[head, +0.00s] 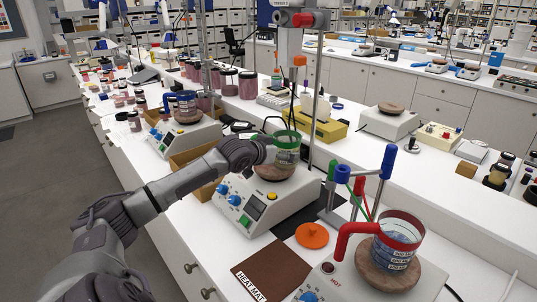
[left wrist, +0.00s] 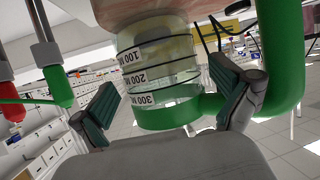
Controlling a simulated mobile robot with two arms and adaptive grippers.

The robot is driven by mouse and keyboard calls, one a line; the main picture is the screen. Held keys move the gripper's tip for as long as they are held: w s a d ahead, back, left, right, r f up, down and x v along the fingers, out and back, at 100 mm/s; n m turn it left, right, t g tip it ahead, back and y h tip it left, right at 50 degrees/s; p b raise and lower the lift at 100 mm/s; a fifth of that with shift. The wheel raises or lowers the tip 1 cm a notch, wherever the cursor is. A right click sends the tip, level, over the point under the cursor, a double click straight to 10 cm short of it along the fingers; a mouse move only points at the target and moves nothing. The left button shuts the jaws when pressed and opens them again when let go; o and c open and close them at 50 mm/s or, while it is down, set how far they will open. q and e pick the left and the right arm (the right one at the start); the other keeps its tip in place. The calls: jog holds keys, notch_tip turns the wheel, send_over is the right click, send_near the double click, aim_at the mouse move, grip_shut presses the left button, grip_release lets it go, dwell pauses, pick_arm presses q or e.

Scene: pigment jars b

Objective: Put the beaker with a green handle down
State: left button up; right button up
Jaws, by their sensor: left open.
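The beaker with a green handle (head: 287,153) is upright on the round brown top (head: 274,173) of the middle hot plate. It is clear glass with a green rim. The left wrist view, which is upside down, shows the beaker (left wrist: 157,75) with its volume marks and its base against the brown top (left wrist: 135,10). My left gripper (head: 272,150) is at the beaker. Its open fingers (left wrist: 163,92) stand on either side of the glass, one near the green handle, with visible gaps. The fingertips are hard to make out in the head view. My right gripper is not in view.
A red-handled beaker (head: 397,243) stands on the near hot plate (head: 428,287). A metal stand rod (head: 317,90) rises close behind the green-handled beaker.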

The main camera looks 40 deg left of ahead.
pick_arm(q)
jog(key=b+v, duration=0.1)
jog(key=v, duration=0.3)
jog(key=shift+s+a+f, duration=0.15)
jog(key=shift+s+r, duration=0.3)
jog(key=shift+s, duration=0.3)
jog(key=shift+v, duration=1.7)
jog(key=shift+r, duration=0.2)
jog(key=shift+r, duration=0.15)
